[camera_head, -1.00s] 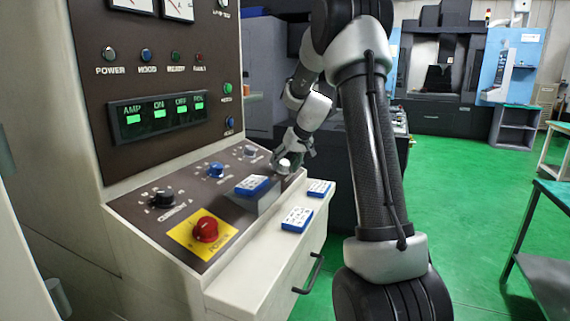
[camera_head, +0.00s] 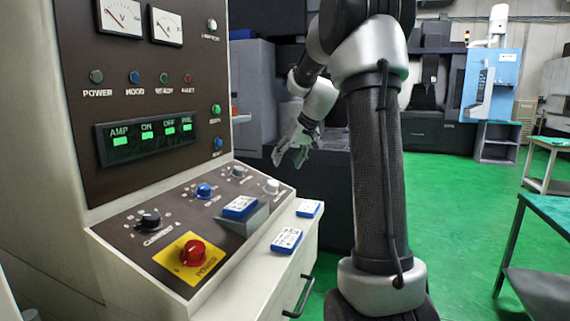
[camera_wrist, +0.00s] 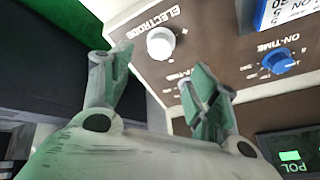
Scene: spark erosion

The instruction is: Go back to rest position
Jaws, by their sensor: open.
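My gripper (camera_head: 291,156) is open and empty in the head view, raised beside the right end of the control panel (camera_head: 130,262). In the wrist view the two fingers of my gripper (camera_wrist: 160,90) stand apart with nothing between them. The white electrode knob (camera_wrist: 161,43) shows beyond the fingertips, apart from them. The same white knob (camera_head: 271,186) sits at the panel's right end in the head view. My arm rises through the middle of the head view and hides part of the room behind.
The panel carries a red power knob (camera_head: 193,252), a black knob (camera_head: 150,219) and a blue knob (camera_head: 204,190). Blue-and-white boxes (camera_head: 286,240) lie on the cabinet ledge. A green-topped table (camera_head: 549,218) stands at right. Green floor between is clear.

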